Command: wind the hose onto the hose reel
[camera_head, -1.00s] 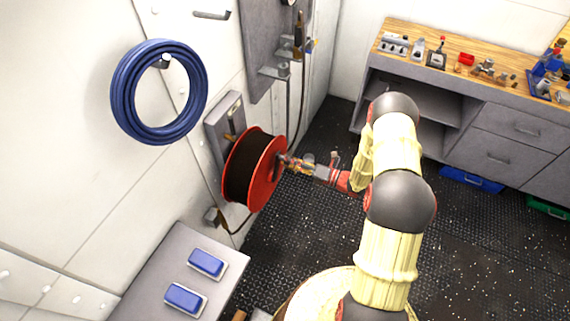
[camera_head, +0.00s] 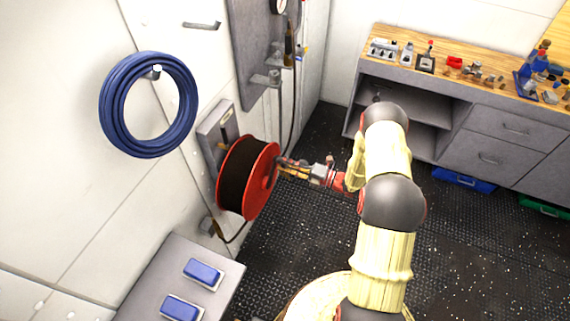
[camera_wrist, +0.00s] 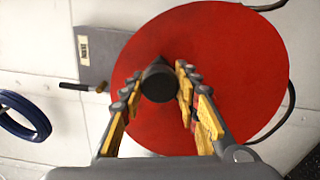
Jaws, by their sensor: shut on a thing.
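The hose reel (camera_head: 262,183) is a red-flanged drum on a grey wall bracket, with dark hose wound on it. Its red side flange fills much of the wrist view (camera_wrist: 235,60). A dark round crank knob (camera_wrist: 158,82) stands out from the flange. My gripper (camera_head: 286,168) is at the flange's right side in the head view. In the wrist view my gripper (camera_wrist: 157,90) has its yellow-and-grey fingers on both sides of the knob, shut on it. A length of dark hose (camera_head: 236,234) hangs below the drum to a wall fitting. The knob is mostly hidden in the head view.
A coiled blue hose (camera_head: 112,118) hangs on the wall at left. A grey box with two blue-topped pads (camera_head: 203,273) stands at lower left. A workbench (camera_head: 470,85) with tools is at back right. The dark deck (camera_head: 300,240) between is clear.

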